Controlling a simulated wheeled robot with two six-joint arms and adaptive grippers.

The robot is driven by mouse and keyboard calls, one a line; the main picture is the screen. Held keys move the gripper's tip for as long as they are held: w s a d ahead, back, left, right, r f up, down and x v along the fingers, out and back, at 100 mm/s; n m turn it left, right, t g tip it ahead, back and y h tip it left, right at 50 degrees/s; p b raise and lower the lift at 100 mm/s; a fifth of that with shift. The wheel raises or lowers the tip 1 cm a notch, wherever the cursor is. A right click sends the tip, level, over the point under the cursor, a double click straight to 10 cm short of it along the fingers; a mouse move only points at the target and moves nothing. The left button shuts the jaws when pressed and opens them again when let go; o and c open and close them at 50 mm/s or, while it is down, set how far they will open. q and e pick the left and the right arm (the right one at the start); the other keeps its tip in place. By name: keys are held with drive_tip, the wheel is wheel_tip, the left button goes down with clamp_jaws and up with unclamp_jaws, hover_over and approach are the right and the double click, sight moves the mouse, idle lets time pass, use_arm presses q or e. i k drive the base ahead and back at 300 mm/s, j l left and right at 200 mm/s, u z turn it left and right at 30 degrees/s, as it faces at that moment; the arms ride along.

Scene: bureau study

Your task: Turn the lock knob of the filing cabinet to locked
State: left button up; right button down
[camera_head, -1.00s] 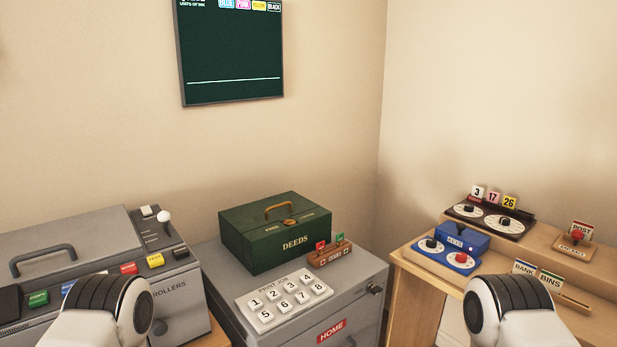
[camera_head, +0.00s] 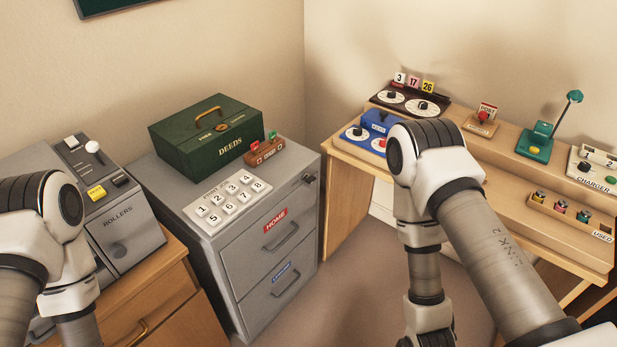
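The grey filing cabinet (camera_head: 228,245) stands left of centre, with two drawers facing right and toward me. Its lock knob (camera_head: 309,179) is a small dark knob near the upper right corner of the front, above the top drawer. It is too small for me to tell its setting. Nothing touches it. My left arm comes in at the left edge, and its gripper is out of view below. My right arm bends down right of the cabinet, apart from it. Its wrist reaches the bottom edge and its gripper is not visible.
A green deeds box (camera_head: 205,135), a brown block with small flags (camera_head: 264,150) and a numbered keypad (camera_head: 233,198) sit on the cabinet. A grey roller machine (camera_head: 125,225) stands left. A wooden desk (camera_head: 345,150) with dials stands right. Open floor lies between cabinet and desk.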

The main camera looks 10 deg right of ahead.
sight(306, 177)
drive_tip(key=i+l+z, duration=0.85)
drive_tip(key=z, duration=0.15)
